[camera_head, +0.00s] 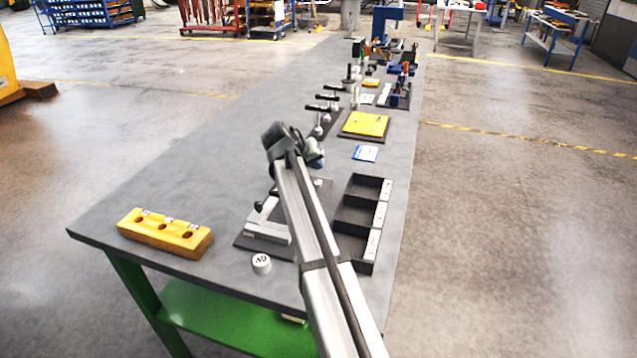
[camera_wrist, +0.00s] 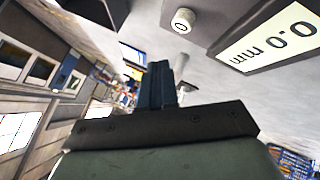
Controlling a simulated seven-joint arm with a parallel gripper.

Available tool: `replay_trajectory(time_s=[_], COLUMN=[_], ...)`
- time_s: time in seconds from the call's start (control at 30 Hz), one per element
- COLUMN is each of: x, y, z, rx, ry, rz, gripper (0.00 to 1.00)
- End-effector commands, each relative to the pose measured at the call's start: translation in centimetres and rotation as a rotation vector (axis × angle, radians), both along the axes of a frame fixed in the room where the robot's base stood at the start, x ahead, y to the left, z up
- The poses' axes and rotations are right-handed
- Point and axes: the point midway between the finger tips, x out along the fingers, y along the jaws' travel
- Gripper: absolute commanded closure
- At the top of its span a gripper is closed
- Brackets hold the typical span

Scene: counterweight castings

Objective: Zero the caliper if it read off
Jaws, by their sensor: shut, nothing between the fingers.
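In the head view, a silvery caliper-like piece (camera_head: 268,229) lies on a dark plate (camera_head: 245,242), partly hidden by my arm. My fingertips are not clear there.
A yellow block with three holes (camera_head: 165,233) lies at the front left. A white marked cylinder (camera_head: 261,264) stands at the front edge. A black three-compartment tray (camera_head: 340,215) is right of my arm. A yellow panel (camera_head: 364,124) and several fixtures lie farther back.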

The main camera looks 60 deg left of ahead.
Motion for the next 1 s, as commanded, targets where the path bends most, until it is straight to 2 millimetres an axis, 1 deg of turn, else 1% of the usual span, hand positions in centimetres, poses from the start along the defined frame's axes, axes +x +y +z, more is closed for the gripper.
replay_trajectory(time_s=[0.2, 0.3, 1.0], x=[0.0, 0.0, 0.0], y=[0.0, 0.0, 0.0], z=[1.7, 2.1, 2.0], rx=[0.000, 0.000, 0.000], ry=[0.000, 0.000, 0.000], rz=[0.000, 0.000, 0.000], gripper=[1.00, 1.00, 1.00])
